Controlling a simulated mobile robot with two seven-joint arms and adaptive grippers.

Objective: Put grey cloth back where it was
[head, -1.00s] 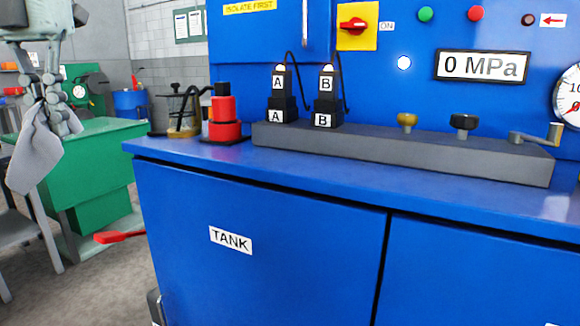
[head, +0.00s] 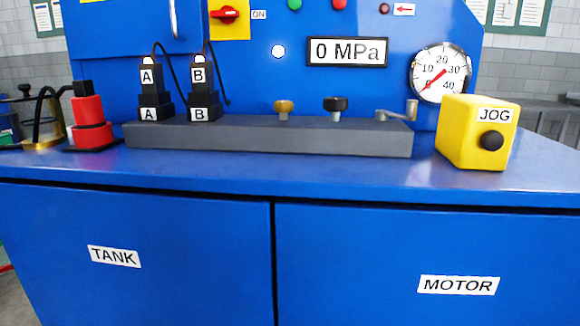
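The grey cloth is outside the head view now, and so are both of my grippers. In front of me is a blue machine cabinet (head: 170,240) with doors labelled TANK and MOTOR. On its top stand a dark grey block (head: 300,137) with two connectors marked A and B, and a yellow JOG box (head: 476,132) at the right. No cloth lies on the visible part of the blue top.
A red stacked cylinder (head: 90,123) and a brass-based jar (head: 42,125) stand at the left. A pressure gauge (head: 440,73) and a 0 MPa display (head: 347,51) are on the back panel. The front strip of the top is clear.

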